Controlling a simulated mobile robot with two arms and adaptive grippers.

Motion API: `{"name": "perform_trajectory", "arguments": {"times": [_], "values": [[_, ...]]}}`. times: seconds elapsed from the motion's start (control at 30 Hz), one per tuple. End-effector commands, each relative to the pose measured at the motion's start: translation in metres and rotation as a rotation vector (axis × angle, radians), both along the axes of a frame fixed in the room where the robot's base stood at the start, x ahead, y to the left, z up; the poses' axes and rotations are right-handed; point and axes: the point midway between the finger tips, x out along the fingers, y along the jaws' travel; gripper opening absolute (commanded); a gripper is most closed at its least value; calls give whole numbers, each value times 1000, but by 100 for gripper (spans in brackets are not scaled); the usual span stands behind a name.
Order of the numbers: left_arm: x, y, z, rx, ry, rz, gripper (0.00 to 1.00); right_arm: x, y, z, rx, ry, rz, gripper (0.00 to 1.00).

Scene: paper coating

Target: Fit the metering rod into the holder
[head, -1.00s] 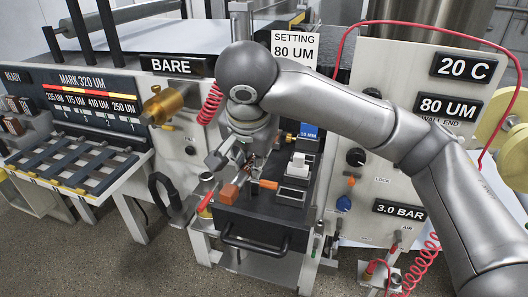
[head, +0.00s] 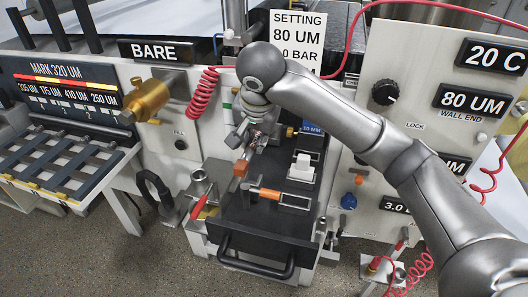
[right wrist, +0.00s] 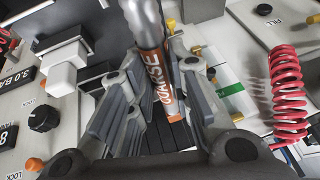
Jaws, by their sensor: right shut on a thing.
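My right gripper (head: 250,140) is shut on a metering rod above the black drawer. In the right wrist view the fingers (right wrist: 158,110) hold the rod (right wrist: 142,35), a silver bar with an orange-brown band reading COARSE. In the head view the rod's orange end (head: 241,169) points down toward the front of the drawer. I cannot make out which fitting is the holder, and the machine behind the gripper is partly hidden by my arm. My left gripper is not in view.
The black drawer (head: 270,217) holds an orange-tipped piece (head: 265,193) in a slot and a white block (head: 301,165). A red-handled lever (head: 198,206) stands at its left. A red coiled hose (head: 204,95) hangs nearby. A panel with knobs (head: 385,92) stands at the right.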

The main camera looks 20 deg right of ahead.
Motion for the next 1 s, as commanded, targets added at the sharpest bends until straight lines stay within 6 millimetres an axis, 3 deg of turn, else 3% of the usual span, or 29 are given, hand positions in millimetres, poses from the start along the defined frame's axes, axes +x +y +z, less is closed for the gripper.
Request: {"name": "perform_trajectory", "arguments": {"times": [0.1, 0.33, 0.63, 1.0], "values": [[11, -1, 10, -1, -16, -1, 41, 10, -15, -17, -3, 1, -3, 0], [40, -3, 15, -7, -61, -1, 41, 20, -25, -35, -1, -2, 0, 0], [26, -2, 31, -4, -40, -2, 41, 24, -30, -70, -2, -2, -1, 0], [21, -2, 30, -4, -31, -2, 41, 24, -29, -76, -1, -2, 1, 0]]}}
